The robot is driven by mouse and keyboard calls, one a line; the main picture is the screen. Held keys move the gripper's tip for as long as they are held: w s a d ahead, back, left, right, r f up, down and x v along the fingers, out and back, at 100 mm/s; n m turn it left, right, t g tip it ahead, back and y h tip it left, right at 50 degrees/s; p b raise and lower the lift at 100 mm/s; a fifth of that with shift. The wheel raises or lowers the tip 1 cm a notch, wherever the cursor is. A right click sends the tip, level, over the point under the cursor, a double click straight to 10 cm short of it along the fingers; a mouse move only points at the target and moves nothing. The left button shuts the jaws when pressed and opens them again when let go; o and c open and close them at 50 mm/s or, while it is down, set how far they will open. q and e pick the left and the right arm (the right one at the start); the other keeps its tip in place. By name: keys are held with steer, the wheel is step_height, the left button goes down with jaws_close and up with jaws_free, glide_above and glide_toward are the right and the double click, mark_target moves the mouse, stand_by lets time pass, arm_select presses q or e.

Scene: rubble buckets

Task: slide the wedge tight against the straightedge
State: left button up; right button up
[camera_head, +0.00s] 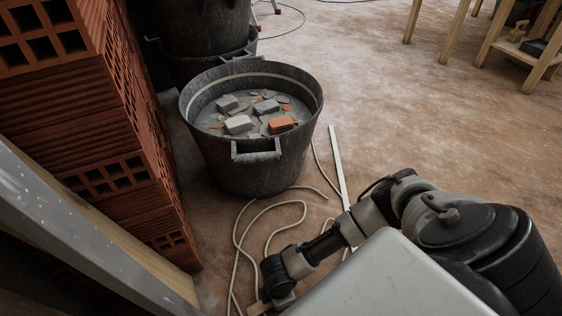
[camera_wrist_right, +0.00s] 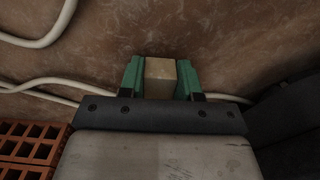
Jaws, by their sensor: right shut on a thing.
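The wedge, a pale wooden block (camera_wrist_right: 160,84), sits between the two green fingers of my right gripper (camera_wrist_right: 160,72), which is shut on it. In the head view a small wooden end (camera_head: 258,307) shows beside the right gripper (camera_head: 272,303) at the bottom edge, close to the floor. The straightedge, a long pale strip (camera_head: 337,160), lies on the floor right of the bucket. My right arm hides part of it. It cannot be made out in the right wrist view, so its gap to the wedge cannot be told. My left gripper is not in view.
A black bucket of rubble (camera_head: 198,156) stands beyond my gripper. Stacked red hollow bricks (camera_head: 107,130) rise at the left. A pale cable (camera_head: 238,245) loops over the floor near the gripper. Wooden trestles (camera_head: 487,50) stand far right; the floor between is open.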

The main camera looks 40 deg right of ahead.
mark_target(263, 306)
steer(key=shift+w+a, duration=0.15)
steer(key=shift+a, duration=0.65)
steer(key=shift+a, duration=0.1)
steer(key=shift+w+a+p, duration=0.2)
steer(key=shift+a+p, duration=0.05)
steer(key=shift+a, duration=0.45)
steer(key=shift+w+a+p, duration=0.15)
steer(key=shift+a+p, duration=0.05)
steer(key=shift+a, duration=0.5)
steer(key=o, duration=1)
steer(key=shift+o, duration=0.2)
